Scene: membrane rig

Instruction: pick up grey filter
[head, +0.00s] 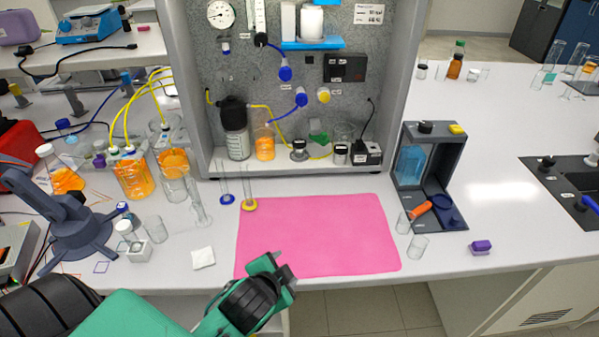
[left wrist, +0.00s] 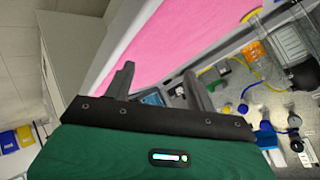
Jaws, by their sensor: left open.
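I cannot make out a grey filter for certain in either view. My left gripper (head: 283,270) is open and empty in the head view, above the front edge of the pink mat (head: 320,230). In the left wrist view my left gripper (left wrist: 160,82) shows two dark fingers apart with nothing between them, and the pink mat (left wrist: 185,35) lies beyond them. My right gripper is in neither view.
The grey rig cabinet (head: 185,90) stands behind the mat with bottles and tubing inside. Two thin cylinders stand at the mat's back left. A dark grey stand (head: 438,175) and small beakers are at the right. Orange-filled flasks (head: 133,178) crowd the left. The mat is bare.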

